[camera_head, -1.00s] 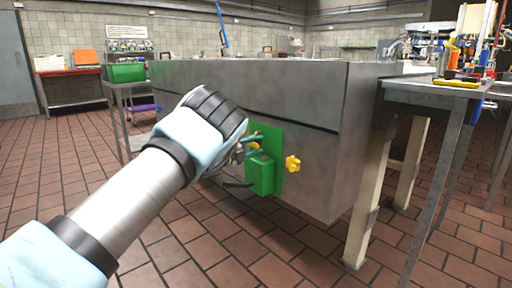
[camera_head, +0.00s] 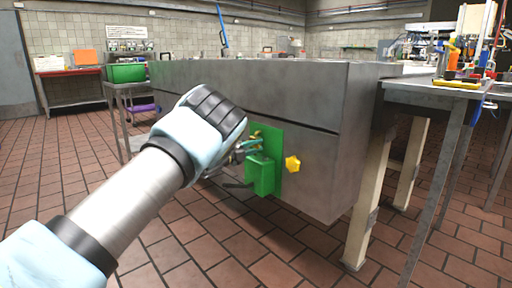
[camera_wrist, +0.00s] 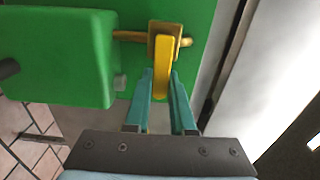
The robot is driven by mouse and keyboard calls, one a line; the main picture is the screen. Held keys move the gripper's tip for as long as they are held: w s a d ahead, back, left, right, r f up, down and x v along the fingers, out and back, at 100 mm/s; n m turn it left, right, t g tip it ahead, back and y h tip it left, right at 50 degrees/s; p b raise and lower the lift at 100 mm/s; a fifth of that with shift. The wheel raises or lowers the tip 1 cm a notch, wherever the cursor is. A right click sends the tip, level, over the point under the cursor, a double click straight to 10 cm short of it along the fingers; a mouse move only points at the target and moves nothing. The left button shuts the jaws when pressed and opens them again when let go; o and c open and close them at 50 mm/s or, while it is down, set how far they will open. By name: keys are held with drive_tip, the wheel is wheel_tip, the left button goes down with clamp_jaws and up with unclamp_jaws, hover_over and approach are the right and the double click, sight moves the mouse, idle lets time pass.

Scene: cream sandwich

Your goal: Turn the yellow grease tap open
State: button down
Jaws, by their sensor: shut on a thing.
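The yellow grease tap (camera_wrist: 162,62) is a yellow lever on a yellow pipe, in front of a green panel, in the wrist view. My gripper (camera_wrist: 161,88) has its two teal fingers on either side of the lever's lower end and is shut on it. In the head view my gripper (camera_head: 250,146) is at the green panel (camera_head: 273,140), and my arm hides most of the tap. A yellow star-shaped knob (camera_head: 292,164) sits to the right of the panel on the metal cabinet front.
A green box (camera_head: 261,175) stands out from the panel, close beside my fingers. The large steel cabinet (camera_head: 315,150) fills the middle. A metal table (camera_head: 440,92) with tools stands to the right. Tiled floor (camera_head: 215,250) is open in front.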

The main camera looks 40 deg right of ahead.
drive_tip(key=n+p, duration=0.1)
drive_tip(key=r+n+p, duration=0.1)
drive_tip(key=n, duration=0.1)
drive_tip(key=r+n+p, duration=0.1)
drive_tip(key=p, duration=0.1)
drive_tip(key=shift+w+n, duration=0.3)
drive_tip(key=shift+n, duration=0.1)
drive_tip(key=n+p, duration=0.1)
drive_tip(key=r+n+p, duration=0.1)
drive_tip(key=n, duration=0.1)
drive_tip(key=shift+w+n, duration=0.3)
drive_tip(key=shift+w, duration=0.05)
drive_tip(key=n+p, duration=0.1)
drive_tip(key=w+n, duration=0.1)
drive_tip(key=n, duration=0.1)
drive_tip(key=r+n+p, duration=0.1)
drive_tip(key=n, duration=0.1)
drive_tip(key=shift+w+p, duration=0.3)
drive_tip(key=shift+w, duration=0.05)
drive_tip(key=shift+w+n+p, duration=0.3)
drive_tip(key=shift+n, duration=0.8)
drive_tip(key=shift+w+n+p, duration=0.25)
drive_tip(key=shift+w+n, duration=0.05)
drive_tip(key=shift+n, duration=0.8)
drive_tip(key=shift+w, duration=0.1)
drive_tip(key=c, duration=0.8)
unclamp_jaws()
drive_tip(key=shift+d, duration=0.1)
drive_tip(key=shift+o, duration=0.2)
